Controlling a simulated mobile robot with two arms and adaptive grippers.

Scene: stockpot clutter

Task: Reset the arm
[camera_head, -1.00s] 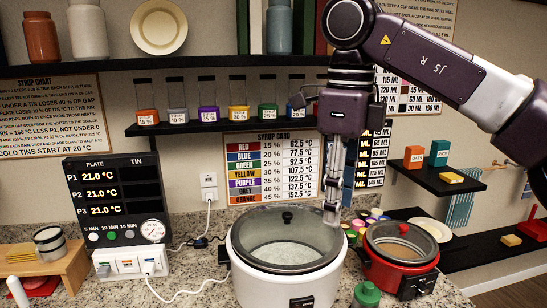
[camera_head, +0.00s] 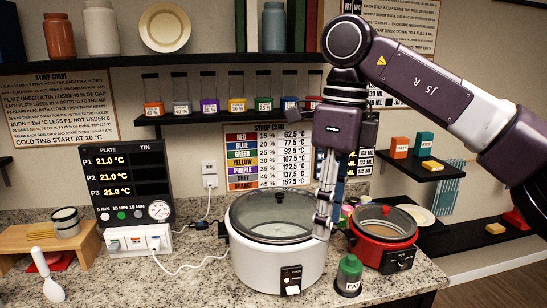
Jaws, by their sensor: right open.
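My right arm comes in from the upper right, and my right gripper (camera_head: 324,215) points down. Its fingers are in front of the right rim of the white cooker (camera_head: 272,268), and I cannot tell whether they touch it. The gripper holds nothing that I can see. The white cooker has a glass lid (camera_head: 275,215) with a dark knob. A red cooker (camera_head: 384,236) with a glass lid stands just right of the gripper. My left gripper is not in view.
A green-capped bottle (camera_head: 348,276) stands in front, between the cookers. A white spoon (camera_head: 47,277) leans at the left, near a wooden stand (camera_head: 75,252). A plate-timer panel (camera_head: 126,188) and a shelf of coloured jars (camera_head: 237,108) are behind. Bare counter (camera_head: 185,285) shows at the front left.

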